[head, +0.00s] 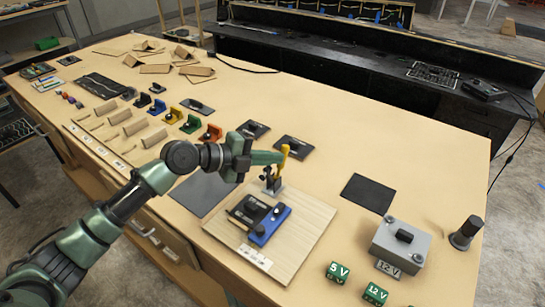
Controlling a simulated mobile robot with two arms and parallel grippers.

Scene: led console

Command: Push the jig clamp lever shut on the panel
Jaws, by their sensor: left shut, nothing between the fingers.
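The jig clamp (271,183) stands on a light wooden board (310,222), at its back edge. Its yellow lever (284,158) stands roughly upright. A dark panel (246,210) with a blue block (270,226) along its right side lies on the board just in front of the clamp. My left gripper (277,158) reaches in from the left, shut and empty. Its tip is right beside the yellow lever; I cannot tell whether they touch. My right gripper is not in view.
A grey 12 V box (401,246), a dark cylinder (465,233) and green voltage blocks (338,272) stand to the right. A black mat (368,194) lies behind them. Coloured brackets (192,124) stand in a row at left. The table's back right is clear.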

